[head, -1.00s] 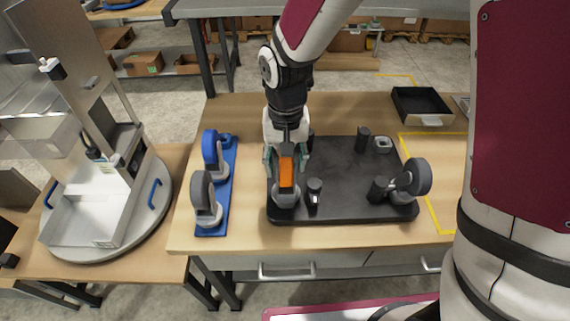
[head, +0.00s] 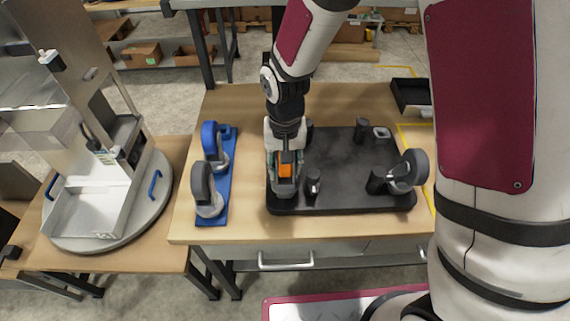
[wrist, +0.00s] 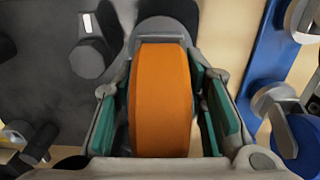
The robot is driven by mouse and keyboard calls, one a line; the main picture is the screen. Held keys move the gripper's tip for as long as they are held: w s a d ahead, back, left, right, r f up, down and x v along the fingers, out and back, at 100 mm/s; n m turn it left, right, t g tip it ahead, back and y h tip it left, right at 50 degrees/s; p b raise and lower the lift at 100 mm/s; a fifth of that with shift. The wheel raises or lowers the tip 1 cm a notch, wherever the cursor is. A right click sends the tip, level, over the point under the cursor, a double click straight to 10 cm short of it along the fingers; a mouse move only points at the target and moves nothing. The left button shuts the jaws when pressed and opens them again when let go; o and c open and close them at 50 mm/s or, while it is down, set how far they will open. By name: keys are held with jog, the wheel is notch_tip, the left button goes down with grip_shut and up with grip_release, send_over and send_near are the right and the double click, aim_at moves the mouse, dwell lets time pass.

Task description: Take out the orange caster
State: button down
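The orange caster (head: 285,171) stands at the left front of a black board (head: 345,185), its wheel upright and its grey housing below. In the wrist view its orange wheel (wrist: 162,100) fills the middle. My gripper (head: 285,162) is over it from above, with one finger on each side of the wheel. In the wrist view my gripper (wrist: 165,110) is open, its teal pads showing narrow gaps beside the wheel. The caster's lower part is mostly hidden.
A blue rack (head: 222,178) to the left holds a blue caster (head: 210,140) and a grey caster (head: 203,185). Another grey caster (head: 408,172) stands at the board's right. Short black posts (head: 313,183) rise near the gripper. A black tray (head: 408,93) is behind right.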

jog(key=shift+r+p, duration=0.9)
jog(key=shift+r, duration=1.35)
jog(key=shift+r+p, duration=0.75)
jog(key=shift+r, duration=1.6)
